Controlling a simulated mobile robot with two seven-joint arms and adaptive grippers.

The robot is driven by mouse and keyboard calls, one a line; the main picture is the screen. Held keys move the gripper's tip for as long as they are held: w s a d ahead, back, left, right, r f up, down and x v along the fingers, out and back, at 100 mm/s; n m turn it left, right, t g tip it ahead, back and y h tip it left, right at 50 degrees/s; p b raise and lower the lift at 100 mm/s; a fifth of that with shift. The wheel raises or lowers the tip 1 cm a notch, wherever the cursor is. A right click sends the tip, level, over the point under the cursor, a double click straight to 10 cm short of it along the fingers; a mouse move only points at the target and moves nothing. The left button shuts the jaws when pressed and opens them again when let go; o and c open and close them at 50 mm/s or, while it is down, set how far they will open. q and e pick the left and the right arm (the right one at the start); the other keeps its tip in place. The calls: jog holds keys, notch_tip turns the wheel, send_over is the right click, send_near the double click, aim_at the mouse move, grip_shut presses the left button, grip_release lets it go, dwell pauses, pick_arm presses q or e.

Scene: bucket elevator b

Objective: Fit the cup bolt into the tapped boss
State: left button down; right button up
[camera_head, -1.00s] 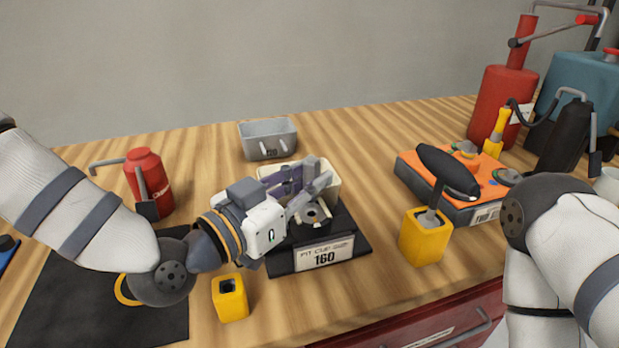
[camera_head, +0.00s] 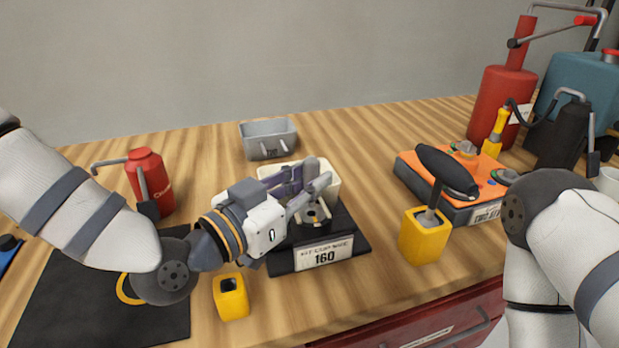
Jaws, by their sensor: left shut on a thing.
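A yellow holder (camera_head: 425,237) with a black-handled tool (camera_head: 447,172) stands right of the fixture. A small yellow block (camera_head: 231,297) is in front. A grey tray (camera_head: 268,138) stands behind, a red oil can (camera_head: 150,182) left. An orange-topped box (camera_head: 462,178) stands right.

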aim_at(310, 162)
pick_arm(q)
jog(key=shift+r, duration=0.1)
dwell(0.3)
jog(key=shift+f+b, duration=0.3)
jog(key=shift+f, duration=1.7)
jog(key=c, duration=1.4)
grip_release()
notch_tip(310, 162, up, 10)
jog(key=shift+r, duration=0.1)
